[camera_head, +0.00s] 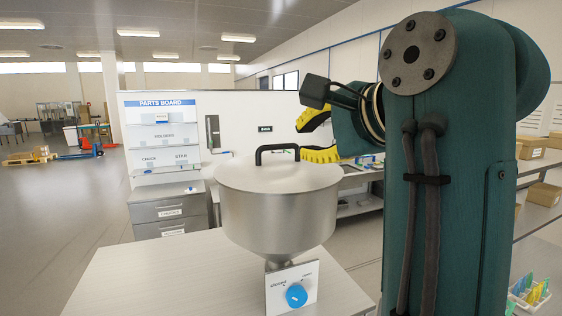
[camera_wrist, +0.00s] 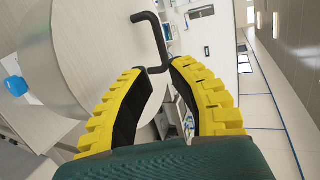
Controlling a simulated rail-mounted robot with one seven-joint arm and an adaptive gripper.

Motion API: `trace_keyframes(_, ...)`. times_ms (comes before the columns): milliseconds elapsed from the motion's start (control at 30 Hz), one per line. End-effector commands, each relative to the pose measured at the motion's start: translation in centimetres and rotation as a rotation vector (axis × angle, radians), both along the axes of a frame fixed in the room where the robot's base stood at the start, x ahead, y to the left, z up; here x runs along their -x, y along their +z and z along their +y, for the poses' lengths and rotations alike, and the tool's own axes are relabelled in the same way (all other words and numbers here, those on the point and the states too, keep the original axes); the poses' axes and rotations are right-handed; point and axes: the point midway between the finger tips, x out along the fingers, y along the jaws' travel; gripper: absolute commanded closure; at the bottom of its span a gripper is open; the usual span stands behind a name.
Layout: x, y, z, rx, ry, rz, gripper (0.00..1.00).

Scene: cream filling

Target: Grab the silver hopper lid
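The silver hopper lid (camera_head: 240,175) is a flat metal disc lying on top of the silver hopper (camera_head: 275,220). A black bent handle (camera_head: 277,148) stands up from the lid. My gripper (camera_head: 301,140) has yellow ridged fingers spread open, just to the right of the handle in the head view. In the wrist view, the lid (camera_wrist: 95,40) fills the left and the handle (camera_wrist: 158,38) rises at the gap between the fingertips (camera_wrist: 160,67). No grip on the handle shows. Whether a finger touches it I cannot tell.
The hopper stands over a pale table (camera_head: 150,270). A white panel with a blue knob (camera_head: 296,295) is at its front, marked open and closed. Behind are a parts board (camera_head: 160,135) and grey drawers (camera_head: 170,209).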

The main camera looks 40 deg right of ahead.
Motion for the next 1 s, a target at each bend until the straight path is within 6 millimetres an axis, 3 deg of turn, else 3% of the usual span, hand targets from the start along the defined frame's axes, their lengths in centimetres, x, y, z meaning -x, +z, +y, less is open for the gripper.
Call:
trace_keyframes(100,-2.4,-0.6,-0.5,-0.001,0.001,0.004,0.80)
trace_keyframes(333,-4.9,-1.4,-0.9,0.000,0.003,0.003,0.80)
trace_keyframes(500,-7.7,-2.2,-1.4,0.000,0.002,0.003,0.80)
trace_keyframes(833,-8.7,-3.1,-1.7,0.003,0.000,0.000,0.78)
trace_keyframes(933,-8.7,-3.0,-1.7,0.003,0.001,0.000,0.97)
trace_keyframes(1000,-8.7,-3.1,-1.7,0.003,0.001,0.000,1.00)
